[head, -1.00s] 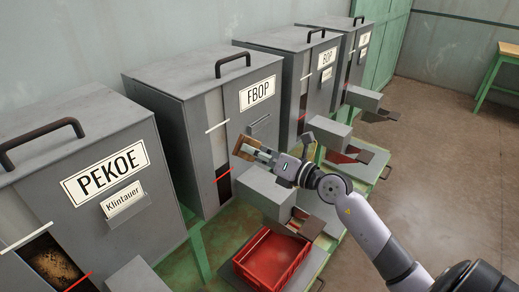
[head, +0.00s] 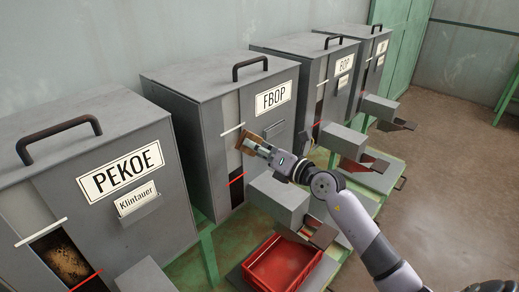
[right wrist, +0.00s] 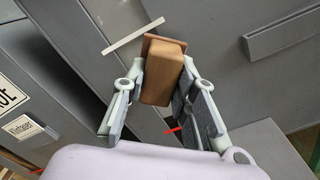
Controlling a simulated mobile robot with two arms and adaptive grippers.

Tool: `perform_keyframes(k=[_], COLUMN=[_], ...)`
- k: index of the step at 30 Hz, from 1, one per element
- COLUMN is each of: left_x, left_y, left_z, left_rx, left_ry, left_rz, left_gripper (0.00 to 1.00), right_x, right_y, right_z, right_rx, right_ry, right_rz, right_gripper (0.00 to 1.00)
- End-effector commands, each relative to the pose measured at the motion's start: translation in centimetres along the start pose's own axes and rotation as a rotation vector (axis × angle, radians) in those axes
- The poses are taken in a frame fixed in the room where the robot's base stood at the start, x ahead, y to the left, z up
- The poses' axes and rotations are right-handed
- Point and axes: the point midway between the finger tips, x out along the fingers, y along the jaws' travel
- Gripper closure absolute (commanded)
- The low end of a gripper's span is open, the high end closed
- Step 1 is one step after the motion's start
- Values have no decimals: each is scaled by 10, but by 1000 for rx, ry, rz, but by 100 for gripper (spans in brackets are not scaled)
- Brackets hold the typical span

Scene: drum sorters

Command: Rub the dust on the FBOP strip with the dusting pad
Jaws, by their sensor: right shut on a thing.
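The FBOP strip (head: 231,108) is a narrow upright band on the front of the grey FBOP box (head: 190,140). It is pale grey above and dark near the bottom, with a white mark (head: 232,129) and a red mark (head: 236,181) across it. My right gripper (head: 249,142) is shut on the brown, block-shaped dusting pad (head: 242,137). The pad is at the strip, just below and right of the white mark, covering part of it. In the right wrist view the pad (right wrist: 163,75) sits between both fingers; I cannot tell whether it touches. My left gripper is not in view.
Below the gripper a grey spout (head: 278,198) juts from the FBOP box, above a red crate (head: 282,262). The PEKOE box (head: 90,190) stands at left, the BOP box (head: 318,75) behind at right. Open floor (head: 450,190) lies to the right.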

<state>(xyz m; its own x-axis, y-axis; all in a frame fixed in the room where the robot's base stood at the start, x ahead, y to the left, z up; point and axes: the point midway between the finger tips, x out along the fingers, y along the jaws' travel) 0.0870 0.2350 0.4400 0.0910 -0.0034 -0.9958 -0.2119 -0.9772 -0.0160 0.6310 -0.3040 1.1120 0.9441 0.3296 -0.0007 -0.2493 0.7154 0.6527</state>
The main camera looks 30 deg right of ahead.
Motion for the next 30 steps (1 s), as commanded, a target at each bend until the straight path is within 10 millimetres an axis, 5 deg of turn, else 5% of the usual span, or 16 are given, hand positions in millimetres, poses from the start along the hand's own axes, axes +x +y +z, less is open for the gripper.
perform_keyframes(k=[30], left_x=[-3], left_y=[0], left_z=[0], left_rx=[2], left_ry=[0], left_rz=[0], left_gripper=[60], right_x=[10], right_y=[0], right_z=[1], right_rx=[0], right_ry=[-1], right_rz=[0], right_gripper=[96])
